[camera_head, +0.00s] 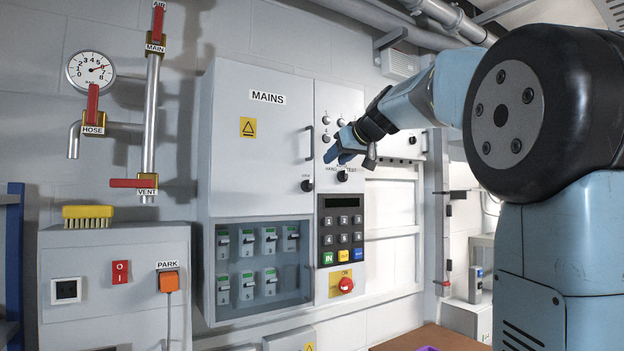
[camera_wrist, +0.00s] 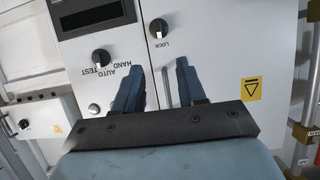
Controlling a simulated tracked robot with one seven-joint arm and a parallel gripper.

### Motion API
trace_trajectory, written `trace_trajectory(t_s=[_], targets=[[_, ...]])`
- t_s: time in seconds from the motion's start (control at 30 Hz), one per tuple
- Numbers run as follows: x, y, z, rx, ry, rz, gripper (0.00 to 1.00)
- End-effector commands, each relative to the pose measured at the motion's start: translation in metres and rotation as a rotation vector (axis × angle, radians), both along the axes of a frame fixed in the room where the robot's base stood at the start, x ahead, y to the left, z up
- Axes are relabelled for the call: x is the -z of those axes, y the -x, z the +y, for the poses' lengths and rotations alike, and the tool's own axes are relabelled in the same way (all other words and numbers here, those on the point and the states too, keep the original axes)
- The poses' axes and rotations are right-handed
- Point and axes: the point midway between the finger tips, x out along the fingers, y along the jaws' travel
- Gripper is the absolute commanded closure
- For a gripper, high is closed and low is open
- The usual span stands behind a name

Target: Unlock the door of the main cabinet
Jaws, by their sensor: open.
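The main cabinet door (camera_head: 232,160), labelled MAINS, is shut at the middle of the head view. A black round lock knob (camera_head: 307,185) sits at its lower right, below a dark bar handle (camera_head: 309,143). In the wrist view the knob (camera_wrist: 158,28) shows a light pointer mark and the word LOCK beside it. My gripper (camera_head: 338,157) is in front of the cabinet, to the upper right of the knob in the head view. In the wrist view its two blue fingers (camera_wrist: 160,75) are apart and empty, and the knob lies beyond their tips, not touched.
A hand/auto/test selector knob (camera_head: 342,175) is close to my gripper, on the narrow right panel. Below it are a keypad (camera_head: 341,237) and a red stop button (camera_head: 346,284). A glazed breaker box (camera_head: 262,309) lies under the door. Pipes and red-handled valves are at left.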

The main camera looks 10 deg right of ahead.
Motion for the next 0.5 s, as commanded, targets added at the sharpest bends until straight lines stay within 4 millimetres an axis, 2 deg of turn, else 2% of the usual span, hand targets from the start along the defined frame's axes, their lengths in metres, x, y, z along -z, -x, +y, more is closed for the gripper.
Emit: trace_trajectory(t_s=[0.13, 0.27, 0.5], targets=[[-0.002, -0.01, 0.0, -0.002, 0.001, -0.011, 0.6], [0.006, -0.024, 0.005, -0.003, 0.002, -0.008, 0.6], [0.022, -0.061, 0.018, -0.004, 0.001, -0.008, 0.6]])
